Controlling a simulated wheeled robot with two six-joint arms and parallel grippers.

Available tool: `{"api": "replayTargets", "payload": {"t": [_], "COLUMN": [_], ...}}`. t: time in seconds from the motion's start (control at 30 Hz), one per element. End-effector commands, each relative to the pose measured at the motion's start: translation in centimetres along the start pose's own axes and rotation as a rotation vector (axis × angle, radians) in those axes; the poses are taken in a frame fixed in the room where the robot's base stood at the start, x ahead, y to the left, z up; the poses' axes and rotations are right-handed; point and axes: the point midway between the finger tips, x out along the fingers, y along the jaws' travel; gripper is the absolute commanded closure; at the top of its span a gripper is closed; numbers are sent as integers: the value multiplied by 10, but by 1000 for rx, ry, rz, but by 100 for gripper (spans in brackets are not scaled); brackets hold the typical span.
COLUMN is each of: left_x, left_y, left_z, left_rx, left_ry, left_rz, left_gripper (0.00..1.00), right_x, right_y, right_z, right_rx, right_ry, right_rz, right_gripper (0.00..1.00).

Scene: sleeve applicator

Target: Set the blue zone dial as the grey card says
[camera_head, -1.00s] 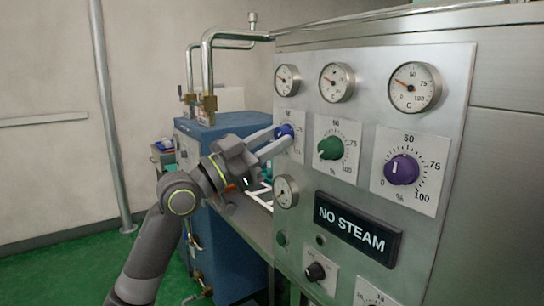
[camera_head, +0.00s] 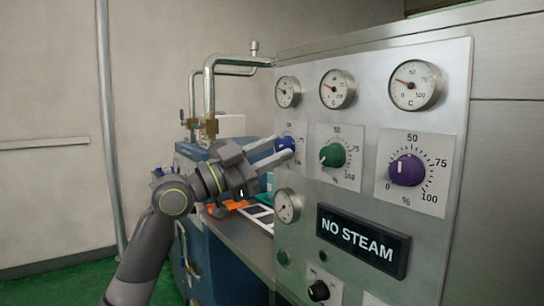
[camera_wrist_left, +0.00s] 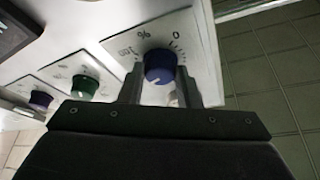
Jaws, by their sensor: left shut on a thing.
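The blue zone dial (camera_head: 286,143) is the leftmost of three dials on the steel panel, on a white scale plate marked in percent. My left gripper (camera_head: 283,152) is shut on it, with one finger on either side. In the left wrist view the blue dial (camera_wrist_left: 160,66) sits between the fingertips (camera_wrist_left: 158,84), with a white pointer mark low on its face. The scale around it is partly hidden by the gripper. I cannot make out a grey card. My right gripper is not in view.
A green dial (camera_head: 333,155) and a purple dial (camera_head: 406,170) sit to the right, below round gauges (camera_head: 416,85). A NO STEAM sign (camera_head: 362,240) and a black knob (camera_head: 318,290) are lower on the panel. A blue cabinet (camera_head: 225,255) stands behind my arm.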

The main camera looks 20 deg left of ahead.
Motion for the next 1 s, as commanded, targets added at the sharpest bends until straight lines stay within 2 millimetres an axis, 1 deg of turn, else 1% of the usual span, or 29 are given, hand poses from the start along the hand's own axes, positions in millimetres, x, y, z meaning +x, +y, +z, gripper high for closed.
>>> {"api": "replayTargets", "payload": {"t": [0.53, 0.57, 0.7, 1.0], "left_x": [0, 0, 0, -1], "left_y": [1, 1, 0, 0], "left_z": [1, 1, 1, 0], "left_rx": [6, 6, 7, 7], "left_ry": [-3, -2, -2, -1], "left_rz": [5, 5, 4, 3], "left_gripper": [93, 66, 48, 48], "right_x": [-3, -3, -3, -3], "right_y": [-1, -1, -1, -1], "right_z": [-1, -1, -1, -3], "right_rx": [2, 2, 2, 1], "right_ry": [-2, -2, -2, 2], "right_rz": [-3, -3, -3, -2], "right_gripper": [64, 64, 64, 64]}}
